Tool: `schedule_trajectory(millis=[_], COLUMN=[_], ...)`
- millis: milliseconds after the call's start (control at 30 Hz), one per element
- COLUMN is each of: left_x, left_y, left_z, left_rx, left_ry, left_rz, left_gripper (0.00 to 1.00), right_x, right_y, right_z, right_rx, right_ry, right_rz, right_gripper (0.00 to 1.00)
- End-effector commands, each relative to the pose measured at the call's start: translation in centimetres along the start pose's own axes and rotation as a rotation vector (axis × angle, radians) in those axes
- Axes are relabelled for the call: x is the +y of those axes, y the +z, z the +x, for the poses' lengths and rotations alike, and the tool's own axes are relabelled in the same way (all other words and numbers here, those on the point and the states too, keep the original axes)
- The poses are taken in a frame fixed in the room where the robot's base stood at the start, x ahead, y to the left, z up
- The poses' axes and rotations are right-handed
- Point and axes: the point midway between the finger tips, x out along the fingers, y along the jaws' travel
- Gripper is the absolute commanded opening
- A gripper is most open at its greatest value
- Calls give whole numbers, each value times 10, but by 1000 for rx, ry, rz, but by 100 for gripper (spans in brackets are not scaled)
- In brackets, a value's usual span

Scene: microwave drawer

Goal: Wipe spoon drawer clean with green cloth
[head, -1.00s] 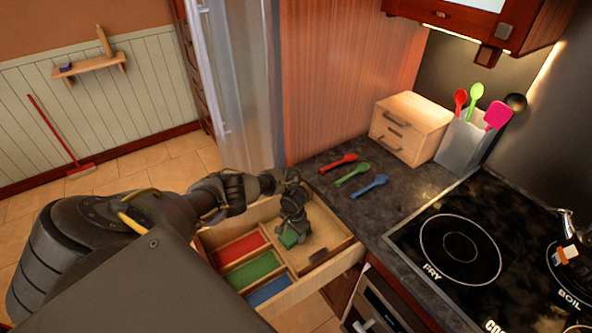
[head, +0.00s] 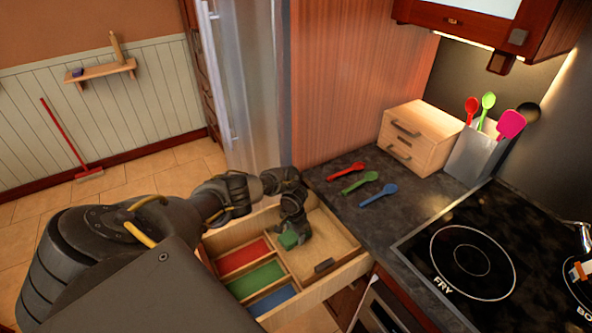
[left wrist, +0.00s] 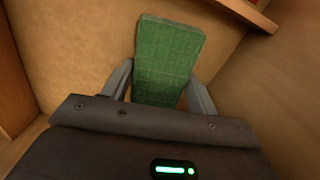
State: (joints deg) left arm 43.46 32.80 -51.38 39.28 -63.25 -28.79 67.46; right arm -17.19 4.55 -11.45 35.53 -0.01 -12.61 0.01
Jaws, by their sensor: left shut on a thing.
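The drawer (head: 352,272) is pulled open below the counter, with red, green and blue compartments at its left and a plain wooden compartment at its right. My left gripper (head: 290,236) is inside the plain compartment, shut on the green cloth (head: 287,241). In the left wrist view, the cloth (left wrist: 168,60) is a flat green block between the two fingers (left wrist: 160,90), over the bare wooden floor. I cannot tell whether the cloth touches the floor. A red spoon (head: 345,172), a green spoon (head: 360,182) and a blue spoon (head: 378,195) lie on the counter. My right gripper is not in view.
A small wooden drawer box (head: 420,135) and a utensil holder (head: 476,158) stand at the back of the dark counter (head: 400,212). The stove (head: 465,255) is at the right. The fridge (head: 240,85) stands behind the drawer. A dark patch (head: 324,265) shows near the plain compartment's front.

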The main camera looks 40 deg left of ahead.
Motion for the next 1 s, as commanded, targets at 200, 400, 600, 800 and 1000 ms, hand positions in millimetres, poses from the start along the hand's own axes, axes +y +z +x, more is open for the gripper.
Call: schedule_trajectory(millis=[200, 400, 600, 800, 1000], left_x=[8, 21, 24, 31, 44], left_y=[1, 3, 3, 5, 6], left_z=[-1, 0, 2, 1, -1], left_rx=[-1, 0, -1, -1, -2], left_ry=[2, 3, 2, 3, 4], left_rz=[1, 2, 1, 2, 3], left_gripper=[40, 40, 40, 40, 40], right_x=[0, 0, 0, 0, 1], right_y=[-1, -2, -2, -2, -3], right_z=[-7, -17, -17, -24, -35], right_rx=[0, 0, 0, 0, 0], right_ry=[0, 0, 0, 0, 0], right_rz=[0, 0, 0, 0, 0], right_gripper=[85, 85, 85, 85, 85])
